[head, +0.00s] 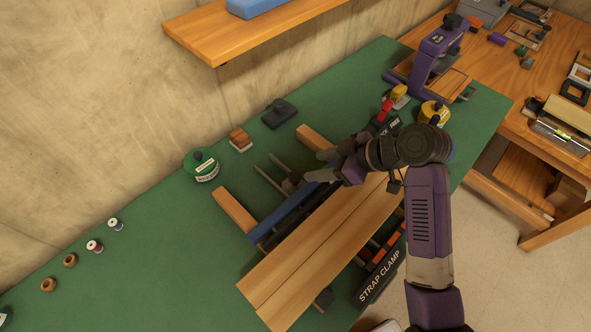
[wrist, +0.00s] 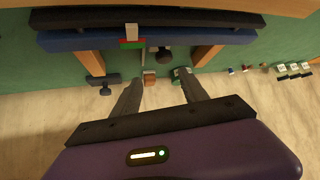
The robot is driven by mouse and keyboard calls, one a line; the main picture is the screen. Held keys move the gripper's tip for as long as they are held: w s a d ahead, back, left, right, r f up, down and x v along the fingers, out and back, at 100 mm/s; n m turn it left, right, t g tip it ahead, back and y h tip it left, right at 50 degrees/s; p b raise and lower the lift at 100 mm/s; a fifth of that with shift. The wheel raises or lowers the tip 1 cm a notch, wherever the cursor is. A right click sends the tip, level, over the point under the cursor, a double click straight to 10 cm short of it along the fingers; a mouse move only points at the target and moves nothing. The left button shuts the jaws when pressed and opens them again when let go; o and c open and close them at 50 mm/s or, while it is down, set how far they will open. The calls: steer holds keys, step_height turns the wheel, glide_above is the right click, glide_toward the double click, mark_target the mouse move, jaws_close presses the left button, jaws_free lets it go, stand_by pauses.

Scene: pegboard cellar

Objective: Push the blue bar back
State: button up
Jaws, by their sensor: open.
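The blue bar (head: 282,215) lies across two wooden rails, along the wall side of a black bar and the light wooden boards (head: 310,255) of the strap clamp. Its right part is hidden behind my gripper in the head view. In the wrist view the blue bar (wrist: 90,40) runs across the top, with a small green, red and white piece (wrist: 131,38) at its middle and a dark knob (wrist: 163,55) beside it. My gripper (head: 312,166) is open and empty, over the right part of the bar. Its fingers (wrist: 160,76) show apart; contact with the bar cannot be told.
A black tool (head: 278,113), a brown block (head: 240,139) and a green tin (head: 202,166) stand on the wall side. Spools (head: 94,246) lie at left. A purple machine (head: 438,50) and yellow roll (head: 434,112) stand at right. A wooden shelf (head: 240,35) overhangs.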

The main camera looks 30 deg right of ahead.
mark_target(295, 176)
steer(key=shift+n, duration=0.4)
steer(key=x, duration=0.5)
steer(key=s+p+x, duration=0.1)
steer(key=x, duration=0.1)
steer(key=shift+w+a+f, duration=0.2)
steer(key=shift+a+f, duration=0.25)
steer(key=shift+f, duration=0.05)
jaws_close()
stand_by(0.7)
